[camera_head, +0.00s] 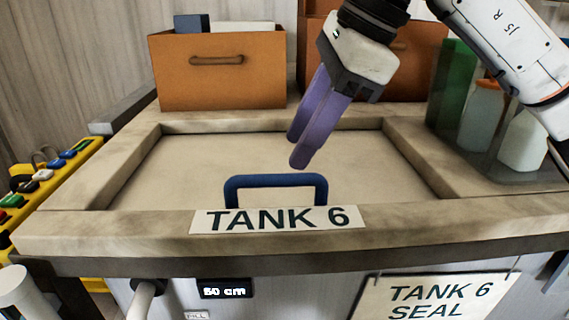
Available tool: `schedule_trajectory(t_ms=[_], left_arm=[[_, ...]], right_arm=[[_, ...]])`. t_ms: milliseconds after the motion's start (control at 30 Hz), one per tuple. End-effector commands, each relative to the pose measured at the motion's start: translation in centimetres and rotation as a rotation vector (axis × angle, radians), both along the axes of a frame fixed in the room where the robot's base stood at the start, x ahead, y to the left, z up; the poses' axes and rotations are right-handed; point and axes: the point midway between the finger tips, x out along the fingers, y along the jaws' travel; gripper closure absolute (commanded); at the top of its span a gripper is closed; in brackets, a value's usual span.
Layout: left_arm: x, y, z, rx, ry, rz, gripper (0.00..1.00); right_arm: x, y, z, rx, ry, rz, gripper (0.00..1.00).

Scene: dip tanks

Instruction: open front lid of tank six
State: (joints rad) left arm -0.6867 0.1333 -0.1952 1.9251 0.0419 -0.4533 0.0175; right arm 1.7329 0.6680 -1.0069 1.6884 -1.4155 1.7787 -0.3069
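The lid of tank six (200,165) is a flat beige panel. It lies level within the raised stone-like rim (90,185) and looks closed. A dark blue bar handle (275,181) stands at its front edge, just behind the "TANK 6" label (277,219). My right gripper (296,150) has purple fingers and comes down from the upper right. Its fingers are apart, with nothing between them. The fingertips are above the lid, a little behind and above the handle in the picture, and do not touch it. My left gripper is not in view.
Two brown boxes (218,85) stand behind the lid. A clear bin with bottles (483,110) is at the right. A yellow button panel (55,175) is at the left. A "TANK 6 SEAL" sign (435,298) and a "50 cm" display (225,290) are on the front.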

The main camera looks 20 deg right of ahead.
Motion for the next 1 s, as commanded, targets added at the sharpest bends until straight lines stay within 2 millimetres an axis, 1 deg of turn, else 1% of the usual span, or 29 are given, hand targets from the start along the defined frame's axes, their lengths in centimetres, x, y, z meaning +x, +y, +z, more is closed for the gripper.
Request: schedule_trajectory(t_ms=[33,100,300,500,700,733,867,900,933,1000], left_arm=[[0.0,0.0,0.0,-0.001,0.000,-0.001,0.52],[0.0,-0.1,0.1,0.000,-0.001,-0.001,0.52],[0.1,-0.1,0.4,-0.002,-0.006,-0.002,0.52],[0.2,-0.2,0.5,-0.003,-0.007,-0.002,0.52],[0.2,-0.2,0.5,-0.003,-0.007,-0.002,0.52],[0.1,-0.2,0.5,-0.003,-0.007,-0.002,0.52],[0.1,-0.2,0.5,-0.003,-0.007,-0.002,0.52],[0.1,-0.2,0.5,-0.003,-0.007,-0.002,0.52],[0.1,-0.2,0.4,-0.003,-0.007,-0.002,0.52],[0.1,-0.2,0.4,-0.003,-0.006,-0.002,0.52]], right_arm=[[0.2,0.3,-1.0,-0.001,0.004,0.002,0.65],[0.5,0.8,-2.2,-0.001,0.004,0.001,0.65],[1.2,1.8,-4.6,0.001,0.003,0.001,0.65],[1.5,2.1,-5.4,0.003,0.000,0.002,0.65],[1.5,2.1,-5.5,0.003,0.000,0.002,0.65],[1.5,2.1,-5.5,0.003,0.000,0.002,0.67],[1.5,2.1,-5.5,0.003,0.001,0.002,0.89],[1.5,2.1,-5.5,0.003,0.001,0.002,0.96],[1.5,2.1,-5.5,0.003,0.001,0.002,1.00],[1.5,2.1,-5.5,0.003,0.001,0.002,1.00]])
